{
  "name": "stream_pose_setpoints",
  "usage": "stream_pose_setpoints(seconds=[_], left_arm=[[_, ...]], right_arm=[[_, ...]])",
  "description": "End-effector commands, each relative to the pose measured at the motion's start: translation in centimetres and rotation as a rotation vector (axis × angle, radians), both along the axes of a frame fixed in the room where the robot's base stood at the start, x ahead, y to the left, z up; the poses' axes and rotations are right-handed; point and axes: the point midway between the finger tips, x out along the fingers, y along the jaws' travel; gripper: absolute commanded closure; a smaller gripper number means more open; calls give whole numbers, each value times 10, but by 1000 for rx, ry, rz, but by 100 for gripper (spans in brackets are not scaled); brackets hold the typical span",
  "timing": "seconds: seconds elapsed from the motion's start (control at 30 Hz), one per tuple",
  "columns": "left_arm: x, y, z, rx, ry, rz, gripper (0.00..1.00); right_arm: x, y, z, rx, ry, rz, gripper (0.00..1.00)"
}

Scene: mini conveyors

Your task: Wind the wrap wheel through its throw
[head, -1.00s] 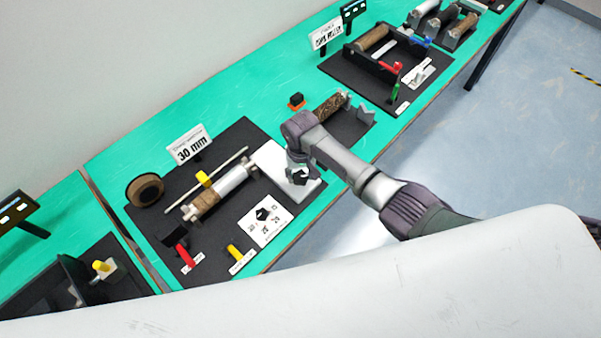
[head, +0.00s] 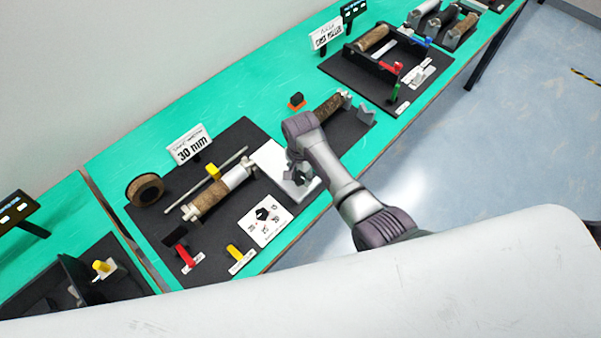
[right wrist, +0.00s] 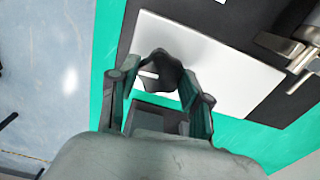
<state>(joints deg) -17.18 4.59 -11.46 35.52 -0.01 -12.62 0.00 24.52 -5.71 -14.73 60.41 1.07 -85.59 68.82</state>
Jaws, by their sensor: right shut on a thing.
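The wrap wheel, a dark lobed knob (right wrist: 160,70), sits on a white plate (right wrist: 222,65) in the right wrist view. My right gripper (right wrist: 157,86) is shut on it, a finger at each side. In the head view this gripper (head: 298,173) is over the white plate (head: 269,155) and hides most of the wheel. Left of it lies a roller (head: 212,198), mostly brown, with a short white stretch at its right. A yellow marker (head: 212,171) sits on the thin rod (head: 232,159) behind the roller. My left gripper is out of view.
A "30 mm" sign (head: 190,147) stands behind the black mat (head: 247,133). A dial card (head: 266,219), a red lever (head: 184,254) and a yellow lever (head: 235,252) are at the front. A brown ring (head: 145,190) stands at the left. Another roller station is right of my arm.

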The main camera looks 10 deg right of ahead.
Motion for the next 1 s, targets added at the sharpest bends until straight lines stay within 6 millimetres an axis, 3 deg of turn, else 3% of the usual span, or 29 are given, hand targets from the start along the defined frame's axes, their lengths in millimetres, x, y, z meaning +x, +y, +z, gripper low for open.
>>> stream_pose_setpoints(seconds=[0.4,0.97,1.0], left_arm=[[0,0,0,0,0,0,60],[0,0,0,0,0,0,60],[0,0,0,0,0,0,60]], right_arm=[[3,-1,2,-2,-8,-202,87],[3,-1,3,-2,-10,-234,87],[3,-1,3,-2,-10,-234,50]])
